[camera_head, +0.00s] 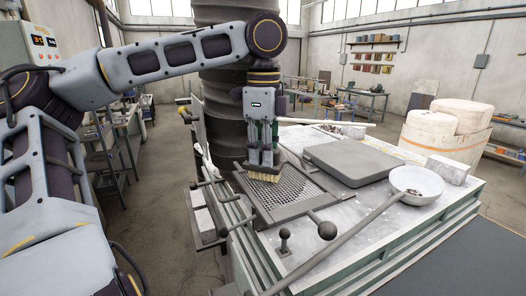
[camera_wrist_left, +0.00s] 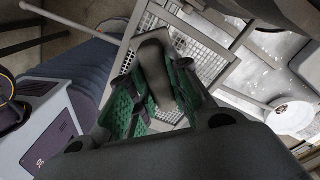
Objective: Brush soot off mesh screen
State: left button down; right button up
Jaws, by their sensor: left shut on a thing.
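The mesh screen (camera_head: 296,187) is a dark grid in a frame with a ball-ended handle, lying at the left of the workbench. My left gripper (camera_head: 264,150) points down over its far left part and is shut on a brush. The brush's pale bristles (camera_head: 264,176) show below the fingers, at or just above the mesh; I cannot tell if they touch. In the left wrist view, the grey brush handle (camera_wrist_left: 153,66) sits between the green-padded fingers, with the mesh (camera_wrist_left: 201,62) beyond. Soot is too small to make out. My right gripper is not in view.
A grey flat slab (camera_head: 352,159) lies right of the mesh. A long-handled ladle (camera_head: 417,181) with dark bits in its bowl rests across the bench's front right, near a grey block (camera_head: 449,169). A thick dark column (camera_head: 224,100) stands behind my gripper.

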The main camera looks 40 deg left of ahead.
pick_arm(q)
jog(key=shift+d, duration=0.1)
jog(key=shift+s+d+f, duration=0.1)
jog(key=shift+s+d, duration=0.2)
jog(key=shift+d, duration=0.45)
jog(key=shift+s+d, duration=0.3)
jog(key=shift+d, duration=0.45)
jog(key=shift+s+d+f, duration=0.1)
jog(key=shift+s+d, duration=0.25)
jog(key=shift+d, duration=0.5)
jog(key=shift+s+d+f, duration=0.1)
jog(key=shift+s+d, duration=0.25)
jog(key=shift+d, duration=0.45)
jog(key=shift+r, duration=0.1)
jog(key=shift+r, duration=2.95)
jog(key=shift+r, duration=0.15)
